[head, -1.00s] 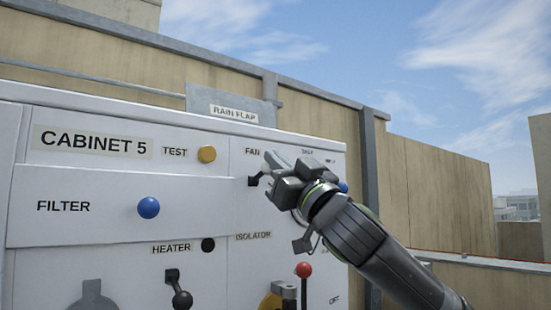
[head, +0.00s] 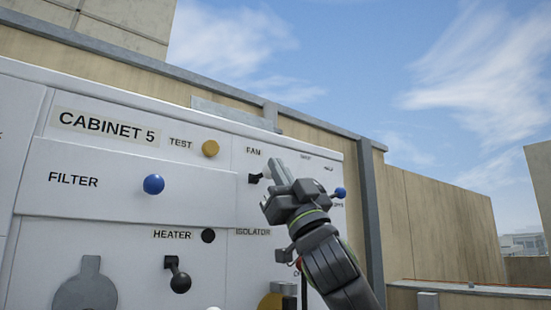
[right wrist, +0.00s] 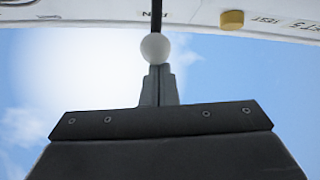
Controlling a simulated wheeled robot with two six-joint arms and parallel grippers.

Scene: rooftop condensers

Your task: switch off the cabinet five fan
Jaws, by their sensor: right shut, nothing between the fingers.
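Cabinet 5 (head: 105,205) is a white panel at the left and middle of the head view. Its fan switch (head: 255,178) is a short black lever under the FAN label, with a white ball knob (head: 267,172). My right gripper (head: 279,166) is shut and empty, its fingertips just right of the knob. In the right wrist view the white knob (right wrist: 155,46) sits right at the tips of the shut fingers (right wrist: 158,75). I cannot tell whether they touch. My left gripper is not in view.
Around it are a yellow TEST button (head: 210,148), a blue FILTER knob (head: 153,184), a black HEATER lever (head: 178,275) and a blue-knobbed lever (head: 339,193) right of my gripper. My forearm hides part of the ISOLATOR area. Open sky lies above the cabinet.

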